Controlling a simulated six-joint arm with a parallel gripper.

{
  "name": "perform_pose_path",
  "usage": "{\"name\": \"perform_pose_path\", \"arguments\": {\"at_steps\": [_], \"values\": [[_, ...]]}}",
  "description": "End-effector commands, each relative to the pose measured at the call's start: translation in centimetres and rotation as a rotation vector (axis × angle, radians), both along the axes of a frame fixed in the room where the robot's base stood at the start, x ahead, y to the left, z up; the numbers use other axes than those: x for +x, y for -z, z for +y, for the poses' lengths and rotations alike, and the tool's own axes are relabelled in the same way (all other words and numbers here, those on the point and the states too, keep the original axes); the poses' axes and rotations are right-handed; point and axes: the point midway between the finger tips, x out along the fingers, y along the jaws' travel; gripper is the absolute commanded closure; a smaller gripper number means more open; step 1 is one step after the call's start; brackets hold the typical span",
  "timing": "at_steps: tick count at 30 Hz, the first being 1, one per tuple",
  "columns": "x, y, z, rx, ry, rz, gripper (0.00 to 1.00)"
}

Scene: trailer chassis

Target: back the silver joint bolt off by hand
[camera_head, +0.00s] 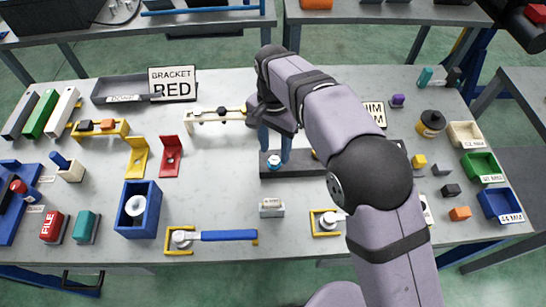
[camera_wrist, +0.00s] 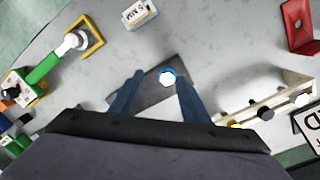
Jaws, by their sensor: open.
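The silver joint bolt (camera_head: 274,161) has a pale head with a blue ring around its base. It stands near the left end of a dark flat bar (camera_head: 300,170) lying on the bench. My gripper (camera_head: 274,154) is open and points down over that end, one blue finger to either side of the bolt. In the wrist view the bolt (camera_wrist: 168,76) shows between the fingertips of my gripper (camera_wrist: 160,78), nearer the right one. I see no clear contact with the fingers. My forearm hides part of the bar's right side.
A small labelled block (camera_head: 271,207) stands in front of the bar. Bench surface (camera_head: 220,175) is clear left of the bar.

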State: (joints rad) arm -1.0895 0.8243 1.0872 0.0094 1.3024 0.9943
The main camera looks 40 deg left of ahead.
Motion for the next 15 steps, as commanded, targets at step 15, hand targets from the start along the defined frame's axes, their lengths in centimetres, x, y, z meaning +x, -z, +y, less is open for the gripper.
{"name": "perform_pose_path", "arguments": {"at_steps": [15], "values": [[1.1, 1.2, 1.5, 0.056, 0.041, -0.042, 0.58]]}}
